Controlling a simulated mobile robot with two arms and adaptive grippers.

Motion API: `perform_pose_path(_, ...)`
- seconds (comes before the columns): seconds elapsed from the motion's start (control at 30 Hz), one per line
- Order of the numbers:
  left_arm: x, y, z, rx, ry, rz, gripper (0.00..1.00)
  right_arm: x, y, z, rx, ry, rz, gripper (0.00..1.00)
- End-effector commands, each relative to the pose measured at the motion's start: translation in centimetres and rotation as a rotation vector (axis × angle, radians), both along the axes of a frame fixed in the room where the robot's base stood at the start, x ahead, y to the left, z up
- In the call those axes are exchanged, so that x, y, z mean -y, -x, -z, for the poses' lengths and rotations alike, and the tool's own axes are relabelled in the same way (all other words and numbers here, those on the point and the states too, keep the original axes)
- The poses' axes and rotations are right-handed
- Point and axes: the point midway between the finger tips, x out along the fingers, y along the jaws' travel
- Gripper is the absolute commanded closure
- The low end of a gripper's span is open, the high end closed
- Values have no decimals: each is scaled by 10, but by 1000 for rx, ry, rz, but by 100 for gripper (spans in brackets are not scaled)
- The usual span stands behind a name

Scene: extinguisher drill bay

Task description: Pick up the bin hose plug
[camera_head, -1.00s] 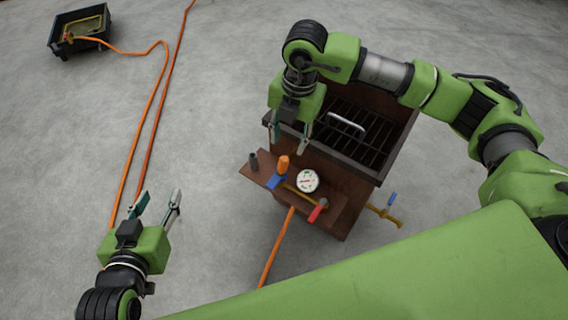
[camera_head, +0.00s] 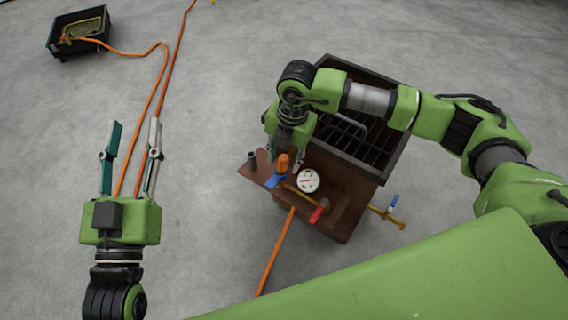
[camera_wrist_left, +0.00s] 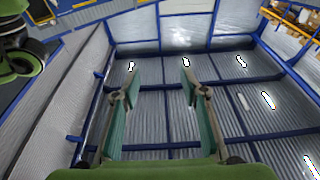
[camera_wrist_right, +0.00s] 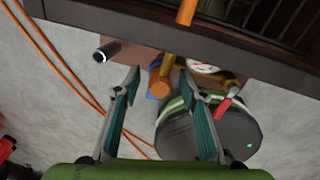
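I cannot tell for sure which part is the bin hose plug. In the head view, an orange hose (camera_head: 163,88) ends in a black bin (camera_head: 50,46) at the upper left, with a small orange-red piece (camera_head: 67,39) at its end. An upright orange cylinder (camera_head: 283,163) stands above a blue lever on the brown shelf. My right gripper (camera_wrist_right: 160,75) is open above the shelf, its fingers either side of that cylinder's orange end (camera_wrist_right: 160,88); contact is unclear. My left gripper (camera_head: 132,145) is open and empty, left of the stand, pointing up the picture.
The brown stand (camera_head: 345,222) carries a black grate, a white gauge (camera_head: 308,180), a red handle (camera_head: 319,210) and a dark tube (camera_head: 252,160). A brass valve (camera_head: 385,214) juts out right. Another orange hose (camera_head: 275,252) runs below.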

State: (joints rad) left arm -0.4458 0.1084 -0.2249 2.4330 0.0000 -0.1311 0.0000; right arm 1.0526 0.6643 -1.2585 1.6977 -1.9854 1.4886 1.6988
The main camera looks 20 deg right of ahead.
Motion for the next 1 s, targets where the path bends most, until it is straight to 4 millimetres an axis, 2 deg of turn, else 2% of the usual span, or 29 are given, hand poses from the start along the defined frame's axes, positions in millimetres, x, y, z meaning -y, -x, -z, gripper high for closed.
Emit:
perform_pose_path(0.2,1,6,-20,94,27,6,60,-1,-1,12,1,-1,-1,62)
perform_pose_path(0.43,1,6,-21,98,28,6,60,-1,-1,12,1,-1,-1,62)
perform_pose_path(0.47,1,6,-21,98,28,6,60,-1,-1,12,1,-1,-1,67)
perform_pose_path(0.5,1,6,-21,98,28,6,60,-1,-1,12,1,-1,-1,77)
perform_pose_path(0.6,1,6,-21,97,27,6,60,-1,-1,12,1,-1,-1,100)
perform_pose_path(1.0,1,6,-20,93,25,6,60,-2,-1,10,1,-1,-1,100)
